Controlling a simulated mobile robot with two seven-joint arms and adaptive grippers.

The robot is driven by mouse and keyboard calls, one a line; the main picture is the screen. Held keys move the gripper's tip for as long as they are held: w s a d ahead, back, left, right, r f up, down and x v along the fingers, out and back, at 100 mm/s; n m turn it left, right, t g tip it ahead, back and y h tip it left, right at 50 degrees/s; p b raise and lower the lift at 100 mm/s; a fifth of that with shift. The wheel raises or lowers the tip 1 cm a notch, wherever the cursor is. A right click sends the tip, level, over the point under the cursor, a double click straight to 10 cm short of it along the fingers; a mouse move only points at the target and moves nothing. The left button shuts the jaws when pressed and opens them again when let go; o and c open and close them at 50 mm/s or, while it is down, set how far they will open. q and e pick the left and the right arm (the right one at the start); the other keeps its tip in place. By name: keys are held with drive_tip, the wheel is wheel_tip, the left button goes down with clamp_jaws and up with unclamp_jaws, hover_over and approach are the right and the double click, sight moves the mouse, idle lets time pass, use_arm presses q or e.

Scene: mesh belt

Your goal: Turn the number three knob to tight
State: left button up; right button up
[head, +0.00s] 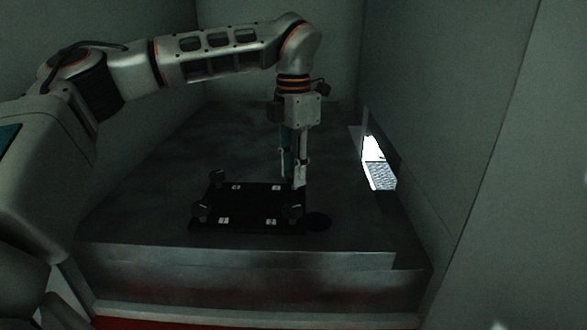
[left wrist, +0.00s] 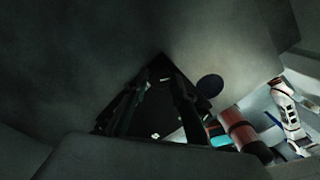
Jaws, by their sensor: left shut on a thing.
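A black plate (head: 256,208) lies on the dark table with a knob near each corner. The front left knob (head: 204,212), back left knob (head: 217,178) and front right knob (head: 292,212) stand free. Small white labels (head: 224,220) sit beside the knobs; their numbers are too small to read. My left gripper (head: 293,184) points down at the back right corner, shut on the back right knob, which its fingers mostly hide. In the left wrist view the fingers (left wrist: 165,92) are dark and the knob between them cannot be made out. My right gripper is not in view.
A dark round spot (head: 318,221) lies on the table just right of the plate. Grey walls enclose the table at the back and sides. The right wall has a bright opening (head: 380,165) with a mesh surface. The table left of the plate is clear.

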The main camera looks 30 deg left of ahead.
use_arm(q)
drive_tip(key=o, duration=1.1)
wheel_tip(320, 180, up, 12)
drive_tip(key=shift+r, duration=0.1)
